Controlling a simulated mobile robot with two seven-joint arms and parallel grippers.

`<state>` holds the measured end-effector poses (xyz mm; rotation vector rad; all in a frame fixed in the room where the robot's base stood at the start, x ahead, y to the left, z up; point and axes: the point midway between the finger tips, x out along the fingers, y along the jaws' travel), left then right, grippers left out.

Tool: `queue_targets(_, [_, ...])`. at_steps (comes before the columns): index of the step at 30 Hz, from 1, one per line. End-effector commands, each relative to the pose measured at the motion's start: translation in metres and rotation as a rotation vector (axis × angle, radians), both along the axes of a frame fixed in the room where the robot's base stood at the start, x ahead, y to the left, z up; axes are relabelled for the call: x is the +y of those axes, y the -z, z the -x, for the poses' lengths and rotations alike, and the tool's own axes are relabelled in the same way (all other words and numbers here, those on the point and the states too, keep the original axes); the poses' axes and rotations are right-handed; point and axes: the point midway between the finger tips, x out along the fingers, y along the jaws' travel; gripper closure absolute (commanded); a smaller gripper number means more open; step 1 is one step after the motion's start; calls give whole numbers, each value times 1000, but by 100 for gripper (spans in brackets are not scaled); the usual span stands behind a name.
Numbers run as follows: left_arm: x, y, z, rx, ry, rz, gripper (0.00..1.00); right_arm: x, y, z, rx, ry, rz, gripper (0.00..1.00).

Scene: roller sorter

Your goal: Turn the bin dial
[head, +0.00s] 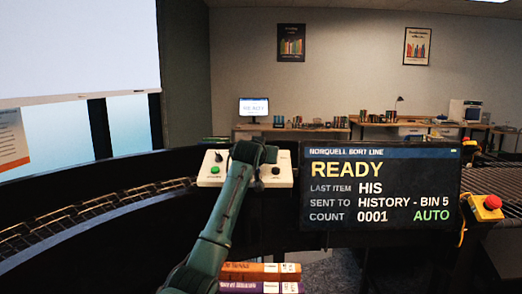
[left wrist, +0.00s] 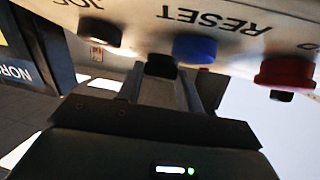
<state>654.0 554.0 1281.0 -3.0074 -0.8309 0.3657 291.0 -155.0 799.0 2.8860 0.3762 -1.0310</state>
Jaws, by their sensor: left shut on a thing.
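The pale control panel (head: 207,180) stands left of the screen, with a green button (head: 215,170) and small dark knobs on it. My left gripper (head: 252,152) is at the middle of this panel and hides that part of it. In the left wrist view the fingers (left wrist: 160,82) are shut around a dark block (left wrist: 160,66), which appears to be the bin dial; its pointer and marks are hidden. A black knob (left wrist: 100,31), a blue button (left wrist: 193,48) and a red button (left wrist: 284,72) are close beside the fingers, with upside-down JOG and RESET labels.
The screen (head: 380,187) reads READY, HISTORY - BIN 5, AUTO. A red stop button (head: 492,202) on a yellow box is at its right. Books (head: 248,272) lie below, beside my left arm. A curved roller track (head: 90,210) runs along the left.

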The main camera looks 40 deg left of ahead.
Motion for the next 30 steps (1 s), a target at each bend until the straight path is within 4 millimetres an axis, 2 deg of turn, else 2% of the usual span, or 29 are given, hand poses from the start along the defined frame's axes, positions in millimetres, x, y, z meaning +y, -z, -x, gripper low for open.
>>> queue_targets(18, [-7,1,-7,-113,-502,145,86,-2,-2,-7,-13,-5,7,67])
queue_targets(30, [-7,1,-8,-149,-655,188,86,-1,-5,-7,-19,-4,3,67])
